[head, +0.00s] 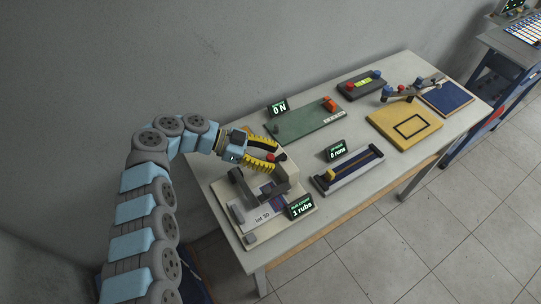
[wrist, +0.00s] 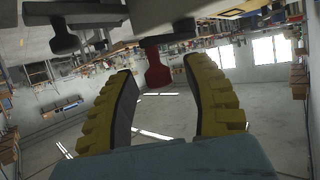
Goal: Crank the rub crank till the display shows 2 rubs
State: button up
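The rub tester (head: 236,209) is a pale base with a grey block on it, at the near left of the table. Its display (head: 301,207) reads "1 rubs". A red crank knob (head: 269,156) stands out at the top of the tester, and it shows as a red handle in the wrist view (wrist: 157,70). My gripper (head: 275,156) is at the knob, its yellow fingers apart on either side of it. In the wrist view the fingers (wrist: 165,85) show a gap around the knob, and I see no contact.
A slider device with a "0 runs" display (head: 337,150) stands right of the tester. A green plate (head: 303,123) with a "0 N" display (head: 277,107) lies behind. A yellow board (head: 404,127) and blue pad (head: 446,98) are farther right.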

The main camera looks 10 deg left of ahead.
aim_at(270, 157)
notch_tip(270, 157, up, 10)
jog(key=shift+r, duration=0.1)
dwell(0.6)
jog(key=shift+o, duration=0.2)
